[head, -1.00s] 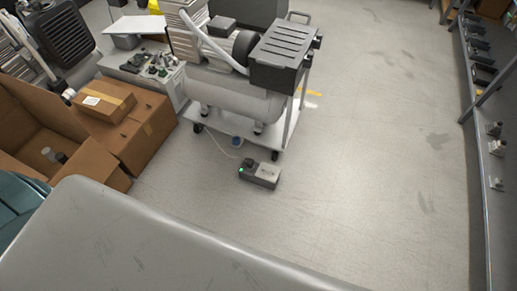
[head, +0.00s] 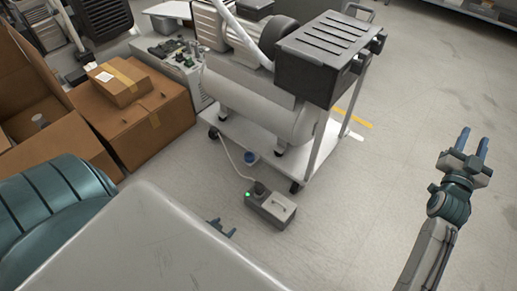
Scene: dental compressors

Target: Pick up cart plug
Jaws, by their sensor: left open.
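The cart plug (head: 259,188) is a dark plug on the left end of a small grey box with a handle (head: 272,207), on the floor in front of the compressor cart. A pale cord runs from it up toward the cart (head: 238,139). A green light glows beside it. My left gripper (head: 224,228) shows only partly, past the edge of my grey body; it is open, below and left of the box, apart from it. My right gripper (head: 473,146) is open and empty over bare floor, far right of the plug.
The cart carries a grey tank (head: 255,100) and a black slotted box (head: 328,55). A small blue cup-like item (head: 251,157) sits by the cart's edge. Cardboard boxes (head: 150,120) stand at left. Floor to the right is clear.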

